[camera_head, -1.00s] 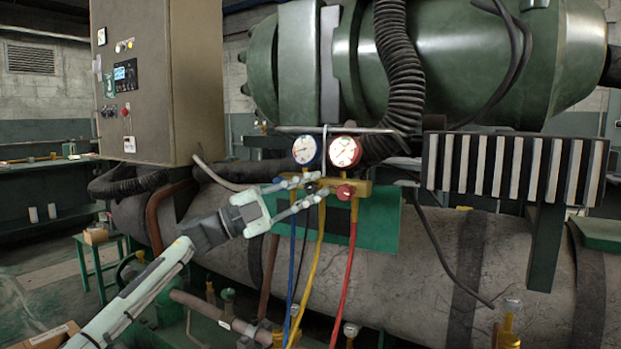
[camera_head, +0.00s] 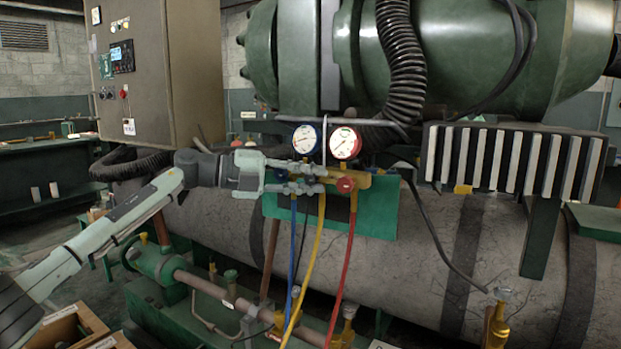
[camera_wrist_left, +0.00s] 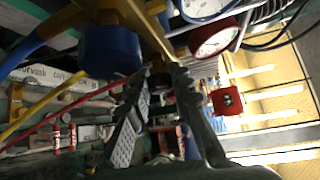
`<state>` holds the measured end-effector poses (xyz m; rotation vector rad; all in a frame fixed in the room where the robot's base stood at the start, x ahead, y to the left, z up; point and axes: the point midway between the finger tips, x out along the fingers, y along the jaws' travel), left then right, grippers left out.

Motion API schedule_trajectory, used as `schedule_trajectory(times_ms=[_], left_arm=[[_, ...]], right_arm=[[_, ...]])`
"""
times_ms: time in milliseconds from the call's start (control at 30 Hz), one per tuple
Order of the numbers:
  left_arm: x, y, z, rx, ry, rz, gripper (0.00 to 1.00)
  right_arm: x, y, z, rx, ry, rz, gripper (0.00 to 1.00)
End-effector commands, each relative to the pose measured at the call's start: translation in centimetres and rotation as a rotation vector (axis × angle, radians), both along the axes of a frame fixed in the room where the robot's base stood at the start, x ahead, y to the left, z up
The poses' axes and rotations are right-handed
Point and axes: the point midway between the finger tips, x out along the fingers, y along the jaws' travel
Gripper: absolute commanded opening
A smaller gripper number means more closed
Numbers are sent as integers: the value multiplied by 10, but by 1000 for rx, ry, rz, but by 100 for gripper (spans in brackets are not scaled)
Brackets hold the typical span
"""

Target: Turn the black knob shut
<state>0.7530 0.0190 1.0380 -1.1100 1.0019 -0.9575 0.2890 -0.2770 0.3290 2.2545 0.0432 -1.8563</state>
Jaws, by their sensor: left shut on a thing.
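The black knob (camera_wrist_left: 160,79) sits on the brass gauge manifold, between the fingertips of my left gripper in the left wrist view. The brass manifold (camera_head: 363,181) carries a red knob (camera_head: 346,186) just right of the fingers. A blue knob (camera_wrist_left: 112,52) shows beside the fingers in the left wrist view. My right gripper is not in view.
A blue-rimmed gauge (camera_head: 305,139) and a red-rimmed gauge (camera_head: 345,143) stand right above the fingers. Blue (camera_head: 293,250), yellow (camera_head: 316,250) and red (camera_head: 349,250) hoses hang below. A green plate (camera_head: 380,212) and a large grey tank (camera_head: 420,260) lie behind.

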Motion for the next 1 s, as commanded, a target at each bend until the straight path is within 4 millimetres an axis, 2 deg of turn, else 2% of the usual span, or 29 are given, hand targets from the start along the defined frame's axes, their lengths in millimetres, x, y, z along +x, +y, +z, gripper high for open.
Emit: schedule_trajectory(times_ms=[533, 567, 700, 1000], left_arm=[[0, 0, 0, 22, -14, 1, 0], [0, 0, 0, 22, -14, 1, 24], [0, 0, 0, 21, -13, 0, 42], [0, 1, 0, 21, -12, 0, 43]], right_arm=[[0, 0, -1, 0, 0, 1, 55], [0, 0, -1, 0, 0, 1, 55], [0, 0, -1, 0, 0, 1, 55], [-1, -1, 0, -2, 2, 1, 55]])
